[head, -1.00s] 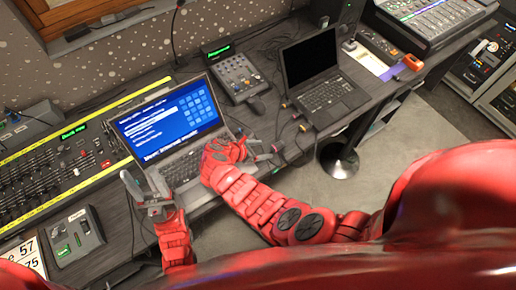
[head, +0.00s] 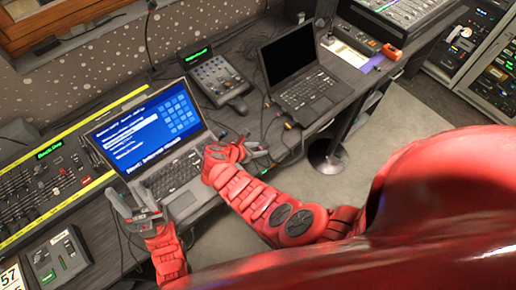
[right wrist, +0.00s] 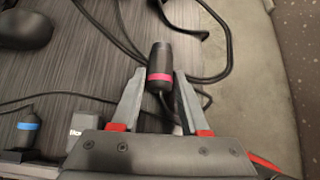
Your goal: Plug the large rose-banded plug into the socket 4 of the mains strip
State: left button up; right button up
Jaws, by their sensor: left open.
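The rose-banded plug (right wrist: 160,62), a dark cylinder with a pink band, shows in the right wrist view between the two fingers of my right gripper (right wrist: 160,85). The fingers lie close along both its sides; I cannot tell whether they press on it. Its cable runs back under the gripper. In the head view my right gripper (head: 260,150) is over the desk front, right of the lit laptop, and the plug is too small to make out. My left gripper (head: 134,205) is open and empty, in front of that laptop's left side. I cannot make out the mains strip or socket 4.
A blue-banded plug (right wrist: 28,128) and a grey adapter (right wrist: 86,124) lie left of the gripper in the wrist view. Black cables cross the desk. The lit laptop (head: 180,165), a dark laptop (head: 295,75) and a small mixer (head: 215,78) stand nearby. Open floor lies beyond the desk edge.

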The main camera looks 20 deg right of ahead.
aim_at(258, 149)
grip_shut()
notch_tip(258, 149, up, 5)
jog(key=p, duration=0.5)
jog(key=shift+r, duration=0.1)
